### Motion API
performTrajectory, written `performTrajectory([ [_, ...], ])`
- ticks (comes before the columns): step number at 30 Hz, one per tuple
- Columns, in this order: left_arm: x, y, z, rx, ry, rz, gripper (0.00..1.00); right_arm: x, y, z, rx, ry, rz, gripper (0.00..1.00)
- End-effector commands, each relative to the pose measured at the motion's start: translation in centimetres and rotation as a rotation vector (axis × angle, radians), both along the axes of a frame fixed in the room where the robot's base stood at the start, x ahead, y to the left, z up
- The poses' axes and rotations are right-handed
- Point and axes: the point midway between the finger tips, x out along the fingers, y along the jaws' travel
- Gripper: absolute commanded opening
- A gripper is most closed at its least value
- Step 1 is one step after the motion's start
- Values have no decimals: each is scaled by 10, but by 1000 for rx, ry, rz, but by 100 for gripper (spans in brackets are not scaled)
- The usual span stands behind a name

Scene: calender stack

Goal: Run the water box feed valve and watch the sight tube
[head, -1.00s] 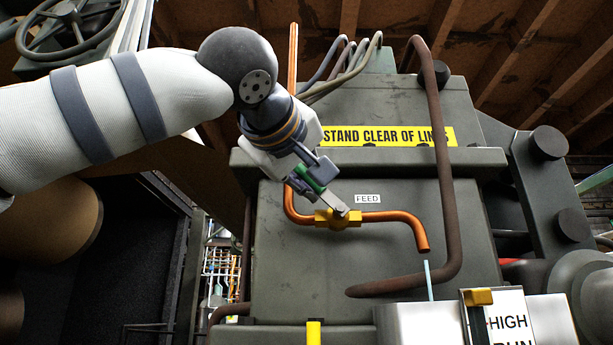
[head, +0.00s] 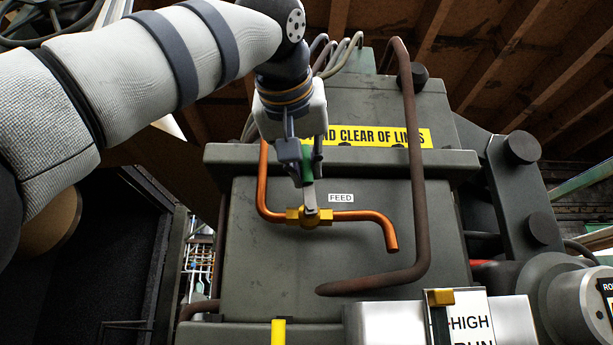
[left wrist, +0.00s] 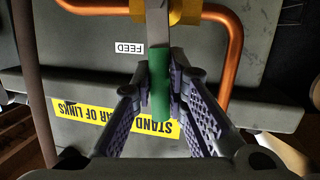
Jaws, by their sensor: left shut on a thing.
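The feed valve (head: 309,216) is a brass body on a copper pipe (head: 362,216), beside a FEED label (head: 341,198). Its flat steel lever (head: 310,195) stands nearly upright, across the pipe run. My left gripper (head: 307,165) is shut on the lever's green grip; the left wrist view shows the green grip (left wrist: 160,95) between both fingers. No water shows below the pipe's open end (head: 392,247). A dark upright piece with a brass cap (head: 440,297) stands by a HIGH / RUN plate (head: 472,322); I cannot tell its level. My right gripper is out of view.
A bare rusty pipe (head: 412,150) bends down right of the valve. A pale metal box (head: 375,325) sits below the copper outlet. A yellow post (head: 278,333) rises at the bottom edge. A yellow warning sign (head: 385,137) is partly behind my gripper.

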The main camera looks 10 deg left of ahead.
Motion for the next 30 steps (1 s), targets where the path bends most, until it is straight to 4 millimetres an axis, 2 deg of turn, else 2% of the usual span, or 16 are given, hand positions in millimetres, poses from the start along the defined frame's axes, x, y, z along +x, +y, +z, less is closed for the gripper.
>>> performTrajectory([
  [9,-7,-4,1,78,14,-6,0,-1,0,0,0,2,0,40],
  [23,-7,-5,0,86,19,-7,0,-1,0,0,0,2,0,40],
  [24,-7,-5,0,86,19,-7,23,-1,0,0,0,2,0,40],
  [25,-7,-5,0,86,20,-7,30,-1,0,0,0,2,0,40],
  [26,-7,-4,0,86,20,-6,34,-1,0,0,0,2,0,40],
  [30,-7,-3,0,85,21,-4,34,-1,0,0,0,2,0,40],
])
